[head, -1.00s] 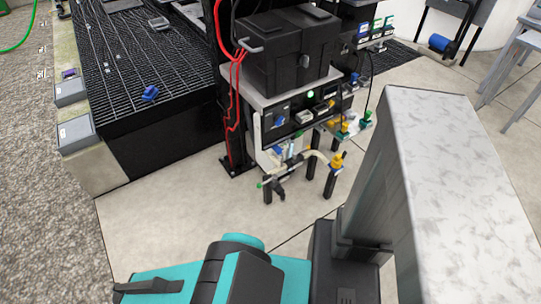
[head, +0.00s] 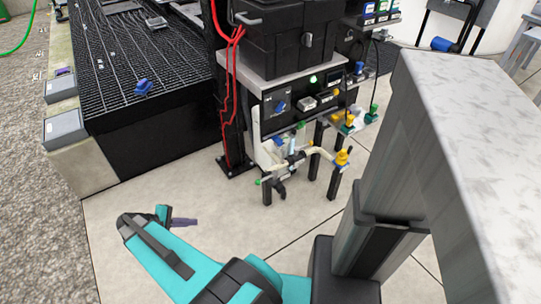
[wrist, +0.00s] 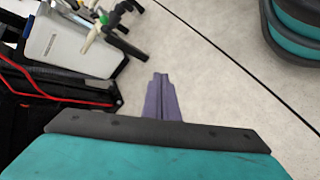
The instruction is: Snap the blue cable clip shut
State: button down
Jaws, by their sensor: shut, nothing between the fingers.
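A small blue piece (head: 143,88) sits on the black grating near its front edge. Another blue part (head: 281,106), like a knob, is on the front panel of the equipment stand. I cannot tell for sure which blue part is the cable clip, or whether it is open. My gripper (head: 184,222) is low at the front left, over the open floor, its purple fingers pointing right. In the wrist view, the purple fingers (wrist: 161,98) lie together with nothing between them. The gripper is apart from every blue part.
A pale pipe assembly (head: 300,165) with yellow and green fittings juts from the stand. Red cables (head: 228,110) run down the black post. Black boxes (head: 275,45) sit on the stand. The floor (head: 120,215) at the front left is clear. A white box (wrist: 70,45) shows in the wrist view.

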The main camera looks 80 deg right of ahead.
aim_at(278, 142)
jog(key=s+d+r+m+g+h+b, duration=0.1)
jog(key=s+d+r+g+b, duration=0.2)
jog(key=d, duration=0.6)
jog(key=s+d+r+m+g+h+b, duration=0.1)
jog(key=s+d+r+m+b, duration=0.2)
jog(key=d, duration=0.7)
jog(key=s+d+r+m+g+b, duration=0.2)
jog(key=s+d+r+g+b, duration=0.2)
jog(key=d, duration=0.7)
jog(key=s+r+b, duration=0.2)
jog(key=s+r, duration=0.2)
jog(key=s, duration=0.1)
jog(key=shift+s+d+g, duration=0.2)
jog(key=shift+s+g, duration=0.15)
jog(key=shift+g, duration=0.05)
jog(key=shift+b, duration=0.3)
jog(key=s+d+r+b, duration=0.1)
jog(key=s+b, duration=0.3)
jog(key=s, duration=0.7)
jog(key=shift+s+d+r+h+b, duration=0.15)
jog(key=shift+d+r+h+b, duration=0.15)
jog(key=shift+d, duration=0.25)
